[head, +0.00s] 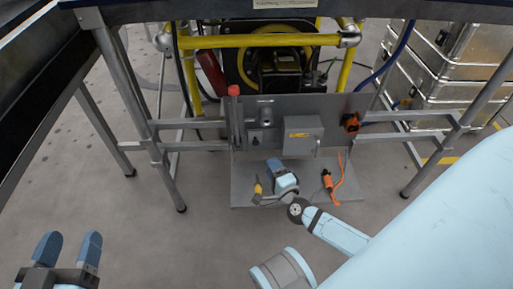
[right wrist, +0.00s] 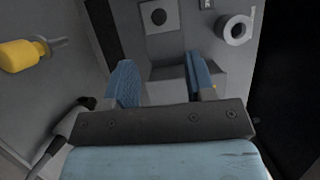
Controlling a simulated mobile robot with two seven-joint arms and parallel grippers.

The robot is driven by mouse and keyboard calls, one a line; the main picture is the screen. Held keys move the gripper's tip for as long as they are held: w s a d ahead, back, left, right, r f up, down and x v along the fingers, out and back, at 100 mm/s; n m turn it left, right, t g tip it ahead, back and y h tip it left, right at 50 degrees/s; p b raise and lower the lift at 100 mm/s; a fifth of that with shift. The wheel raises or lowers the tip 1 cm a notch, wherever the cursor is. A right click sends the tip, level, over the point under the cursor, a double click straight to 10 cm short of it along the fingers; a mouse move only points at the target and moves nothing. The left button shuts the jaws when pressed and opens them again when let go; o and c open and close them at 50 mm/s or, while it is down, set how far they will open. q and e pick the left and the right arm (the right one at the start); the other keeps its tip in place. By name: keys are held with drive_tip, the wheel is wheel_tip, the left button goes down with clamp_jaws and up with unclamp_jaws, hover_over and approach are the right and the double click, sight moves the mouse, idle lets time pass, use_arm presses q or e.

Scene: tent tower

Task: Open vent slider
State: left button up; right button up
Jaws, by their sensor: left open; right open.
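In the head view an upright grey panel (head: 345,105) stands on a base plate under the table frame. A red-topped vertical piece (head: 234,91) at its left edge may be the vent slider; I cannot tell for certain. My right gripper (head: 276,164) is low in front of the panel, below the grey box, apart from the red top. In the right wrist view its blue fingers (right wrist: 162,82) are spread, with no object held between them and a grey block-like surface beyond. My left gripper (head: 68,250) is open and empty at the lower left, far from the panel.
A grey box (head: 303,135) with an orange label juts from the panel. An orange part (head: 351,122) is at its right edge. A yellow-handled tool (head: 258,188) and an orange tool (head: 328,181) lie on the base plate (head: 243,199). Metal cases (head: 450,85) stand at right.

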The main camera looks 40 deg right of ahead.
sight(257, 144)
drive_tip(key=w, duration=0.3)
drive_tip(key=w+d+b, duration=0.1)
drive_tip(key=w, duration=0.2)
drive_tip(key=w+b, duration=0.1)
drive_tip(key=w, duration=0.2)
drive_tip(key=shift+w+d+f, duration=0.15)
drive_tip(key=shift+w+d, duration=0.05)
drive_tip(key=shift+w, duration=0.15)
drive_tip(key=shift+w+d, duration=0.1)
drive_tip(key=shift+w, duration=0.4)
use_arm(q)
drive_tip(key=shift+w+a+r+m+t+h, duration=0.15)
drive_tip(key=shift+w+a+m+t, duration=0.15)
drive_tip(key=shift+m, duration=0.2)
drive_tip(key=shift+w+a+r+m+t+h, duration=0.1)
drive_tip(key=shift+w+a+m+t+h, duration=0.1)
drive_tip(key=shift+w+m, duration=0.25)
drive_tip(key=shift+s, duration=0.15)
drive_tip(key=shift+d, duration=0.1)
use_arm(e)
clamp_jaws()
